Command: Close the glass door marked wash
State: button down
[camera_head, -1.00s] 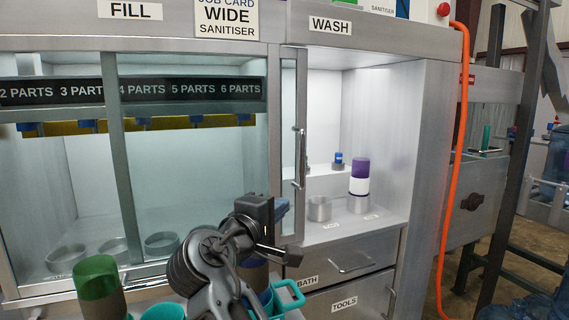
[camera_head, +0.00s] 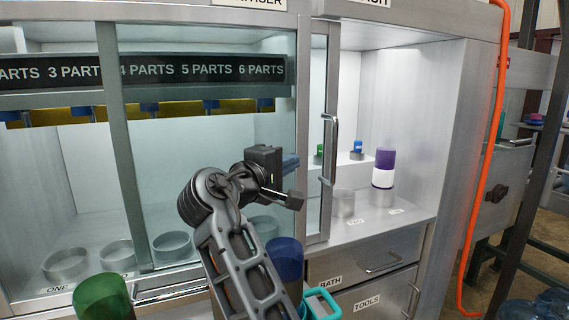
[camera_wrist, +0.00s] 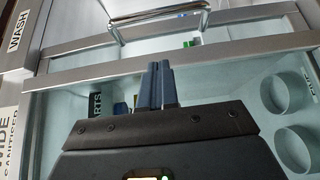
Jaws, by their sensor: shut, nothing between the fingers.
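The glass wash door (camera_head: 318,110) is a narrow metal-framed pane with a vertical chrome handle (camera_head: 333,150). It stands at the left side of the wash bay, and the bay's opening to its right is uncovered. The WASH label (camera_head: 370,2) is cut off at the top edge; it also shows in the wrist view (camera_wrist: 18,32). My gripper (camera_head: 291,162) is in front of the fill glass, left of the handle and about level with it. In the wrist view its blue fingers (camera_wrist: 160,85) are together and empty, apart from the handle (camera_wrist: 160,16) above them.
The wash bay holds a purple-and-white jug (camera_head: 384,168) and metal cups (camera_head: 344,203). The BATH drawer (camera_head: 365,258) and TOOLS door (camera_head: 365,300) are below. A green cup (camera_head: 102,297) and a blue cup (camera_head: 286,258) stand in front. An orange hose (camera_head: 485,170) hangs at right.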

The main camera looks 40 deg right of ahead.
jog(key=d+p, duration=0.1)
jog(key=d, duration=0.8)
jog(key=shift+s, duration=0.1)
jog(key=shift+d, duration=0.1)
jog(key=s+d+p, duration=0.2)
jog(key=s+d, duration=0.2)
jog(key=d, duration=0.9)
jog(key=s+d+p, duration=0.2)
jog(key=s+d, duration=0.2)
jog(key=d, duration=1)
jog(key=s+d+p, duration=0.2)
jog(key=s+d, duration=0.1)
jog(key=d, duration=1)
jog(key=shift+s+d+r+p, duration=0.2)
jog(key=shift+s+d+p, duration=0.1)
jog(key=shift+s+d, duration=0.1)
jog(key=shift+r, duration=0.1)
